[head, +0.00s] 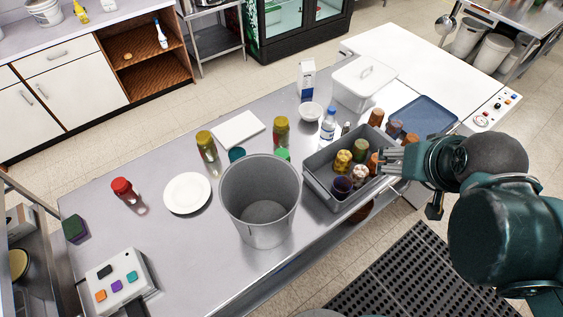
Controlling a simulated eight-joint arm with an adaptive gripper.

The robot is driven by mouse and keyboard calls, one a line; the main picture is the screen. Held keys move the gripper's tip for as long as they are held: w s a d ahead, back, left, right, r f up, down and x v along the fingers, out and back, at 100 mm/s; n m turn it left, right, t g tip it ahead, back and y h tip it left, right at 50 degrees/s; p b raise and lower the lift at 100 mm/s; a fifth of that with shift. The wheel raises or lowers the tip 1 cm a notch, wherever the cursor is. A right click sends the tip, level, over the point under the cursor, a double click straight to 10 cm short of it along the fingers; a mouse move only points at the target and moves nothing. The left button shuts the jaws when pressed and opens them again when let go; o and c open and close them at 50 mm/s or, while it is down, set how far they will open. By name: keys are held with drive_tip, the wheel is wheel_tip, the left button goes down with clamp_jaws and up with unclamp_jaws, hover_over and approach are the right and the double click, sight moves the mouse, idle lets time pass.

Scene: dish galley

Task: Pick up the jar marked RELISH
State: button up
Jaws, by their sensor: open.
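Several small jars stand in a grey bin (317,183) on the steel counter. They include a yellow one (343,160), a green one (360,150), a pale one (359,174), a dark purple one (342,187) and an orange-brown one (373,163). No label is readable at this size, so I cannot tell which jar is marked RELISH. My gripper (384,161) is open at the right side of the bin, its fingers pointing left toward the orange-brown jar. I cannot tell whether they touch it. My gripper hides part of the bin's right side.
A grey bucket (260,204) stands left of the bin. Two yellow-capped jars (281,133) (207,147), a red-capped bottle (125,190), a white plate (187,193) and a water bottle (328,124) stand on the counter. A blue tray (425,116) lies behind my gripper.

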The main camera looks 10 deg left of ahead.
drive_tip(key=shift+w, duration=0.1)
drive_tip(key=n+g+b, duration=0.3)
drive_tip(key=n+g, duration=0.3)
drive_tip(key=n, duration=0.5)
hover_over(281, 152)
drive_tip(key=s+d, duration=0.2)
drive_tip(key=d, duration=0.6)
wheel_tip(281, 152, down, 19)
drive_tip(key=a+f+n, duration=0.1)
drive_tip(key=a+f, duration=0.1)
drive_tip(key=f, duration=0.1)
drive_tip(key=w+a+f+n, duration=0.1)
drive_tip(key=a+f, duration=0.2)
drive_tip(key=f, duration=0.1)
drive_tip(key=w+a+f+n+g, duration=0.1)
drive_tip(key=a+f, duration=0.1)
drive_tip(key=f, duration=0.1)
drive_tip(key=shift+a+f, duration=0.2)
drive_tip(key=shift+f, duration=0.2)
drive_tip(key=shift+s+a+f, duration=0.1)
drive_tip(key=shift+a+f, duration=0.2)
drive_tip(key=shift+f, duration=0.15)
